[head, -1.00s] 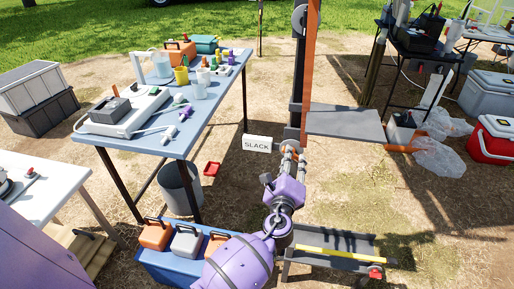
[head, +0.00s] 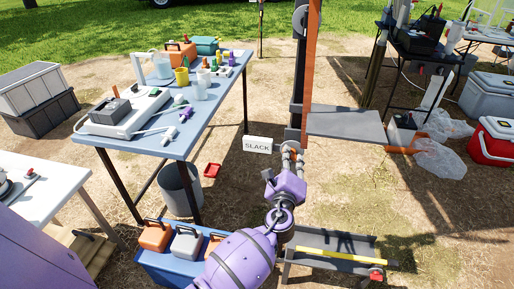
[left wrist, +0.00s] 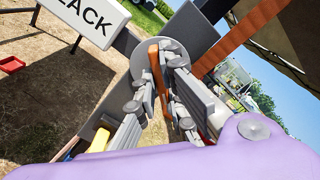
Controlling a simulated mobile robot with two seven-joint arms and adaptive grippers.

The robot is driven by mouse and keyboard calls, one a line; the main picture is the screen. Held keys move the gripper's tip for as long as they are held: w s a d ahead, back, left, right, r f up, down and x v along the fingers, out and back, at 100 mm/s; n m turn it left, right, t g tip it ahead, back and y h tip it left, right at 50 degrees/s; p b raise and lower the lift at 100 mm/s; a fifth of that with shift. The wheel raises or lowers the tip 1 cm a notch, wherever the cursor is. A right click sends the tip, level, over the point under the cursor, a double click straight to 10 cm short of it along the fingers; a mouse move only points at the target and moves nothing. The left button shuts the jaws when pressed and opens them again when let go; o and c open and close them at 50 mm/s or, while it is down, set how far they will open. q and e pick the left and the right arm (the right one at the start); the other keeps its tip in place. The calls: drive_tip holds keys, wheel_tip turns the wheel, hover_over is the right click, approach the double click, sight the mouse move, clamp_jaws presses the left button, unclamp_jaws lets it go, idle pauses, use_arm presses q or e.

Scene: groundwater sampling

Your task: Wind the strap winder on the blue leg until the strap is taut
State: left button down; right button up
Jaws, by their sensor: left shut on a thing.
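The strap winder shows in the left wrist view as a grey round plate (left wrist: 175,46) with an orange handle (left wrist: 155,68) across it. My left gripper (left wrist: 160,82) is shut on the orange handle, its fingers on either side. In the head view my left gripper (head: 291,148) is at the foot of a dark upright leg (head: 298,75) and hides most of the winder. The wide orange strap (head: 312,60) runs up beside the leg; it also shows in the left wrist view (left wrist: 240,40). A white sign (head: 257,144) beside the winder reads SLACK. My right gripper is out of view.
A grey shelf (head: 345,124) stands close right of the leg. A low grey bench (head: 335,243) with a yellow bar is below right. A blue table (head: 125,140) with sampling gear is at left. Bare ground lies between.

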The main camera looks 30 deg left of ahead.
use_arm(q)
drive_tip(key=m+p, duration=0.1)
drive_tip(key=m, duration=0.1)
drive_tip(key=m+p, duration=0.2)
drive_tip(key=m, duration=0.1)
drive_tip(key=r+m+p, duration=0.1)
drive_tip(key=m+p, duration=0.1)
drive_tip(key=shift+w+m, duration=0.1)
drive_tip(key=shift+m, duration=0.2)
drive_tip(key=shift+m+p, duration=0.35)
drive_tip(key=shift+m, duration=0.45)
drive_tip(key=shift+f+m, duration=0.35)
drive_tip(key=shift+m, duration=0.25)
drive_tip(key=shift+f, duration=0.15)
drive_tip(key=c, duration=1.8)
unclamp_jaws()
drive_tip(key=shift+o, duration=0.2)
drive_tip(key=v, duration=1.2)
